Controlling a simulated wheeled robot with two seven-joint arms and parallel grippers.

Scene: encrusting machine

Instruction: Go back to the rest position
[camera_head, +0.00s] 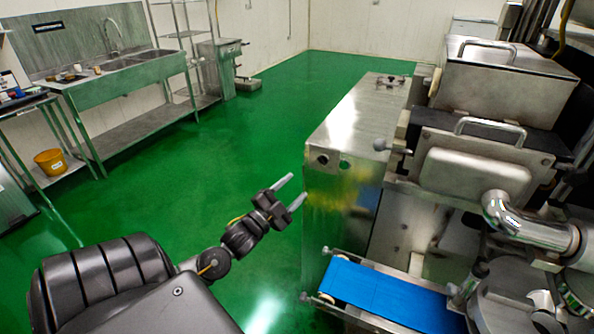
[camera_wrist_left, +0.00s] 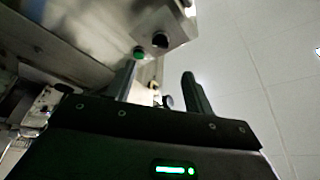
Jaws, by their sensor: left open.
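My left gripper (camera_head: 290,191) reaches in from the lower left in the head view, at the left side of the steel encrusting machine (camera_head: 345,120). Its two fingers are spread apart with nothing between them. In the left wrist view the open fingers (camera_wrist_left: 163,85) show dark against the machine's steel body, with a green button (camera_wrist_left: 139,53) and a dark button (camera_wrist_left: 160,40) just beyond them. I cannot tell whether a fingertip touches the machine. My right gripper does not show in either view.
A blue conveyor belt (camera_head: 385,295) sticks out low at the machine's front. A steel sink (camera_head: 125,62) and a rack stand along the left wall. An orange bucket (camera_head: 50,161) sits on a low shelf at the left. The green floor (camera_head: 215,150) between is clear.

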